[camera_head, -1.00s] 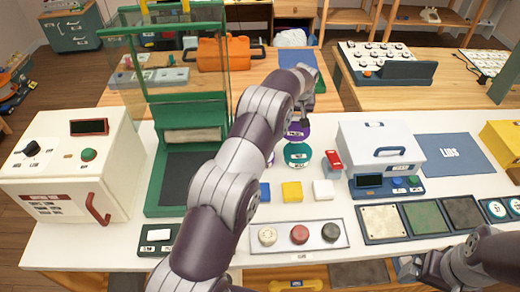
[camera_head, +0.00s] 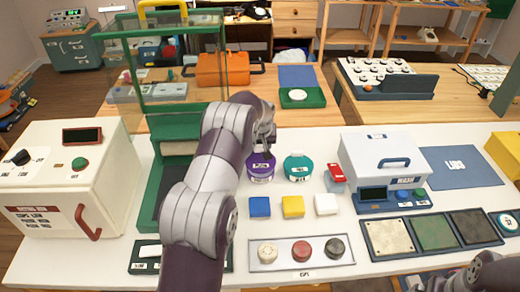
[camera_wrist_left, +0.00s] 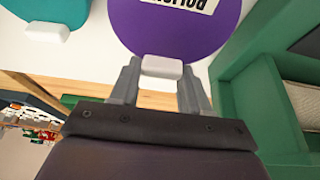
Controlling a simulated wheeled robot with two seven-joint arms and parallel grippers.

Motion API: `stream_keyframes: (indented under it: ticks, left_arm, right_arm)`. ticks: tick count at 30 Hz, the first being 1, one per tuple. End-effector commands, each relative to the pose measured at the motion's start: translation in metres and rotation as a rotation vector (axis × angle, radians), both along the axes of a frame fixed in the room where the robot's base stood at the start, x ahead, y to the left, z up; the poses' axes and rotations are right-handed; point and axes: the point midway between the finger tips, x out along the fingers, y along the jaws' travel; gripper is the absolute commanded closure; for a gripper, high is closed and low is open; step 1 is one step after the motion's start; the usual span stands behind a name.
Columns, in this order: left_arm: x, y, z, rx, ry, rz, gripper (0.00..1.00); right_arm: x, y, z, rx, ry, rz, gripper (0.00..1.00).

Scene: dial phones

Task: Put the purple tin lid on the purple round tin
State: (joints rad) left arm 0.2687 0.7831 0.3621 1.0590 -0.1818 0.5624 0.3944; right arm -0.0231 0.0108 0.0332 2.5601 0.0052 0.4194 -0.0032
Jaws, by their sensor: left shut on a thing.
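The purple tin lid (camera_head: 261,161) is at the purple round tin (camera_head: 261,179), right over it in the head view. I cannot tell whether it rests on the rim or hangs just above. My left gripper (camera_head: 266,147) reaches in from behind the lid. In the left wrist view, its two fingers (camera_wrist_left: 160,82) are shut on the white tab (camera_wrist_left: 162,67) at the edge of the purple lid (camera_wrist_left: 178,28). The lid hides the tin there. My right gripper (camera_head: 436,284) is at the bottom right, partly cut off, and its fingers are unclear.
A teal tin (camera_head: 298,168) stands close on the right. Blue (camera_head: 260,207), yellow (camera_head: 293,206) and white (camera_head: 326,204) blocks lie in front. A red object (camera_head: 336,176) and a white lidded machine (camera_head: 383,160) are farther right. A green frame (camera_head: 160,190) stands left.

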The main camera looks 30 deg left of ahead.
Motion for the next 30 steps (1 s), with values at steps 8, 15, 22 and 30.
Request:
stream_keyframes:
  ticks: [8, 15, 22, 30]
  left_arm:
    - [0.000, 0.000, -0.022, 0.000, 0.000, 0.001, 0.84]
    - [0.000, 0.000, -0.025, -0.001, 0.001, 0.000, 0.38]
    - [0.000, 0.000, -0.025, -0.001, 0.001, 0.000, 0.28]
    - [-0.004, -0.004, -0.004, 0.001, -0.003, 0.000, 0.28]
  right_arm:
    - [0.000, 0.000, 0.004, 0.000, 0.000, 0.000, 0.04]
    - [0.000, 0.000, 0.001, 0.000, 0.000, 0.000, 0.04]
    - [0.000, 0.000, 0.001, 0.000, 0.000, 0.000, 0.04]
    - [0.000, 0.000, 0.002, 0.000, 0.000, 0.000, 0.04]
